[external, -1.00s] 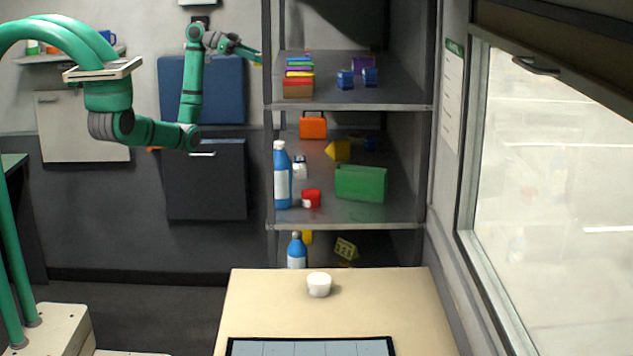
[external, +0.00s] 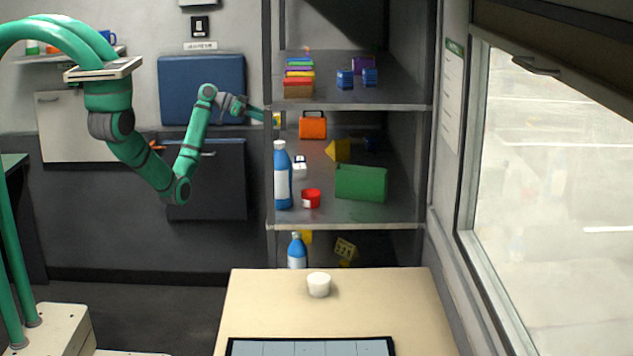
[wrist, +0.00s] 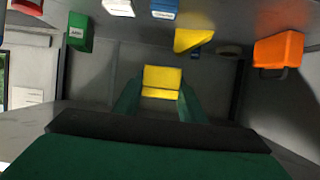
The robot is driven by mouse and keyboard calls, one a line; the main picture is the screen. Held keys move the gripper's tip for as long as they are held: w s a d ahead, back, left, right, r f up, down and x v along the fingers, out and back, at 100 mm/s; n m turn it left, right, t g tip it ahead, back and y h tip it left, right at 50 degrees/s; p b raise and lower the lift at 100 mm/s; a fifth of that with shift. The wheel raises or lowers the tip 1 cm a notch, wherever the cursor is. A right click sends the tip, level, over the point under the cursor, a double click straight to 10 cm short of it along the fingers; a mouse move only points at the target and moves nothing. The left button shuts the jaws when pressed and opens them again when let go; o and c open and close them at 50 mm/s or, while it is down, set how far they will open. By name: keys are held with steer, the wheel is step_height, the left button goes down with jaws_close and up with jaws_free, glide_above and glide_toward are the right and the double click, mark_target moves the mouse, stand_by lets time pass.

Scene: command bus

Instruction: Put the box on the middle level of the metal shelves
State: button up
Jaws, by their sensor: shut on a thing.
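My gripper (wrist: 158,98) is shut on a yellow box (wrist: 162,78), which sits between its green fingertips in the wrist view. In the external view, my gripper (external: 268,117) reaches the left side of the metal shelves (external: 350,105), between the top and middle levels. Only a small part of the yellow box (external: 277,119) shows there, near the left post. The middle level (external: 325,215) is below it, with the orange box (external: 312,126) just to its right. In the wrist view the shelf surface appears at the top, with the box apart from the things on it.
The middle level holds a blue bottle (external: 282,177), a red cup (external: 311,198), a green box (external: 361,183) and a yellow wedge (external: 338,150). Colourful blocks (external: 298,80) stand on the top level. Bare shelf shows between the things. A table (external: 260,310) stands in front.

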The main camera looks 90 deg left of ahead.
steer(key=f, duration=0.3)
steer(key=shift+w+d, duration=0.15)
steer(key=shift+w, duration=0.05)
steer(key=shift+w+f, duration=0.2)
steer(key=shift+f, duration=0.05)
steer(key=w+a+f, duration=0.9)
steer(key=shift+w+a, duration=0.1)
steer(key=shift+w+a+f, duration=0.1)
steer(key=shift+w+f, duration=0.1)
steer(key=shift+f, duration=0.05)
steer(key=shift+a+f, duration=0.15)
steer(key=shift+f, duration=1.5)
steer(key=shift+f, duration=0.15)
steer(key=o, duration=1.1)
